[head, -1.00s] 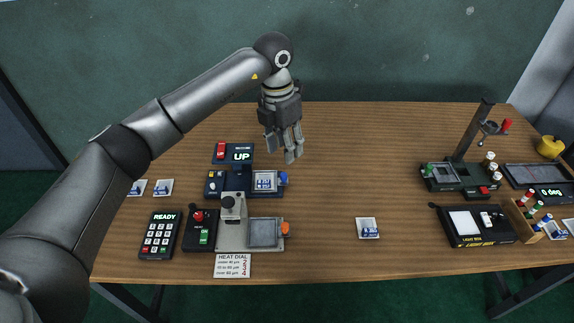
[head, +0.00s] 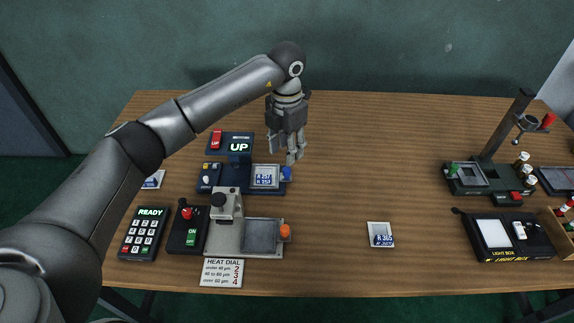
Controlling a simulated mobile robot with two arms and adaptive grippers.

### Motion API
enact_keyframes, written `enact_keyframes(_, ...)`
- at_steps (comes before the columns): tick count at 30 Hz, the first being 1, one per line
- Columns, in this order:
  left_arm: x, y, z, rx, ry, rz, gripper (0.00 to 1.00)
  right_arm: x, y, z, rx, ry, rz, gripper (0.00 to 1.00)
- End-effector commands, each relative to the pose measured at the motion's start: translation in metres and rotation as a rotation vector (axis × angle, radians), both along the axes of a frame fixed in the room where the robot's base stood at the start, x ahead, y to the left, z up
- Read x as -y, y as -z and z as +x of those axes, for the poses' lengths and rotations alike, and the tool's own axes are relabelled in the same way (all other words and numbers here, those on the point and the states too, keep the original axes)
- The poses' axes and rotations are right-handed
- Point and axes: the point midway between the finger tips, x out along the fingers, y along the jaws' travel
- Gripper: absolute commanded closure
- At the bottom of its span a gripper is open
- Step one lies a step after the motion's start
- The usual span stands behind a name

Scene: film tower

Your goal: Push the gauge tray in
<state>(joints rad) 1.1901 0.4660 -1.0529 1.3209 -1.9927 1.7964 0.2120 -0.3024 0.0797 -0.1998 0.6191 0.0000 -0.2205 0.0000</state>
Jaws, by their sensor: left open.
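The gauge is a dark blue unit (head: 208,178) left of centre, with a display (head: 238,147) reading "UP" behind it. Its tray (head: 257,187) sticks out at the right side and bears a labelled sample card (head: 265,176). A blue knob (head: 286,174) is at the tray's right end. My left gripper (head: 291,158) is open, pointing down, just above and behind the blue knob in the picture. I see nothing between its fingers. Contact with the knob cannot be made out. My right gripper is out of view.
In front of the gauge stands a grey press (head: 226,230) with an orange knob (head: 285,232). A keypad (head: 143,232) reading "READY" is at left. A loose card (head: 381,235) lies right of the press. A light box (head: 505,235) is further right.

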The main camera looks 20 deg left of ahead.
Motion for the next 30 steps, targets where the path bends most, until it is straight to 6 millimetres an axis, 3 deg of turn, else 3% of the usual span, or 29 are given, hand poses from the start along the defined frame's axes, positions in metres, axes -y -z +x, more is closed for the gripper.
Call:
enact_keyframes(3, 0.001, 0.025, -0.001, -0.004, -0.001, -0.001, 0.59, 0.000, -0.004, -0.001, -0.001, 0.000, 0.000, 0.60)
enact_keyframes(10, 0.000, 0.059, 0.000, -0.001, -0.001, 0.000, 0.59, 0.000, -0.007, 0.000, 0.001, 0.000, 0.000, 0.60)
enact_keyframes(23, 0.000, 0.070, 0.000, 0.001, -0.001, 0.000, 0.59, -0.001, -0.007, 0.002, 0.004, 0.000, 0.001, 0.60)
enact_keyframes(30, 0.000, 0.070, 0.000, 0.001, -0.001, 0.000, 0.89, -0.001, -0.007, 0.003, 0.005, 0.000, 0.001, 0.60)
